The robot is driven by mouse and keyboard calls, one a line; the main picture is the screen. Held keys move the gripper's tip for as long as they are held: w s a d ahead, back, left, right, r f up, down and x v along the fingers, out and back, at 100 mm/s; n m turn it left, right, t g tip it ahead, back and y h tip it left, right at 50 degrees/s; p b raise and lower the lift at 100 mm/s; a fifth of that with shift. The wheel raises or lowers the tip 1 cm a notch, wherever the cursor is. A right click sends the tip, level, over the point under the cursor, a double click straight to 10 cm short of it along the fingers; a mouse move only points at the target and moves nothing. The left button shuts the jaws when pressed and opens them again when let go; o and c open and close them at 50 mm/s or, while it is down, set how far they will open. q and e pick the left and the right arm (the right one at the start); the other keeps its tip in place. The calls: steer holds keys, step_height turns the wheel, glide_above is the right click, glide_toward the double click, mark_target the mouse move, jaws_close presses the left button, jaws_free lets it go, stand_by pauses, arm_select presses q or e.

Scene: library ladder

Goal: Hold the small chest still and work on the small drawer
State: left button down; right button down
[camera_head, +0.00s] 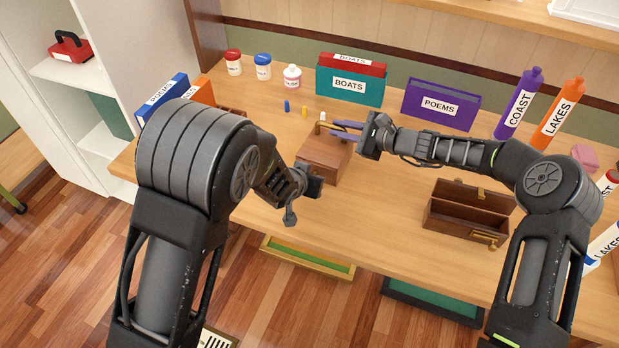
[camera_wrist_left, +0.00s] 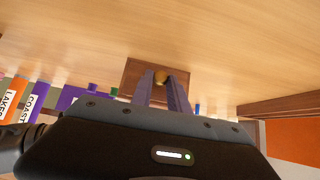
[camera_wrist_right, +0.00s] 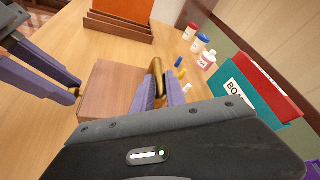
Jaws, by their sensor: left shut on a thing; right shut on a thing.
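The small chest (camera_head: 322,160) is a brown wooden box on the table; it also shows in the left wrist view (camera_wrist_left: 131,74) and the right wrist view (camera_wrist_right: 108,88). My right gripper (camera_head: 338,127) is shut on the chest's brass handle (camera_wrist_right: 155,68) at its upper edge. My left gripper (camera_wrist_left: 163,82) is at the chest's near face, its purple fingers shut around a small brass knob (camera_wrist_left: 160,77). The knob and left fingertips also show in the right wrist view. The small drawer's outline is hidden, so I cannot tell how far it is open.
An open wooden box (camera_head: 465,212) stands to the right. BOATS (camera_head: 349,86) and POEMS (camera_head: 438,104) holders and bottles line the back. Green-lined trays (camera_head: 307,258) show below the table's front edge.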

arm_select(q)
steer(key=shift+a, duration=0.15)
arm_select(e)
steer(key=shift+d+f, duration=0.1)
arm_select(q)
steer(key=s, duration=0.2)
steer(key=s+a, duration=0.1)
steer(key=s, duration=0.1)
steer(key=s+a, duration=0.1)
steer(key=s, duration=0.1)
steer(key=shift+s+a, duration=0.15)
steer(key=shift+s, duration=0.05)
steer(key=c, duration=1.3)
jaws_free()
steer(key=shift+o, duration=0.2)
steer(key=v, duration=0.7)
steer(key=shift+r, duration=0.2)
steer(key=shift+s, duration=0.15)
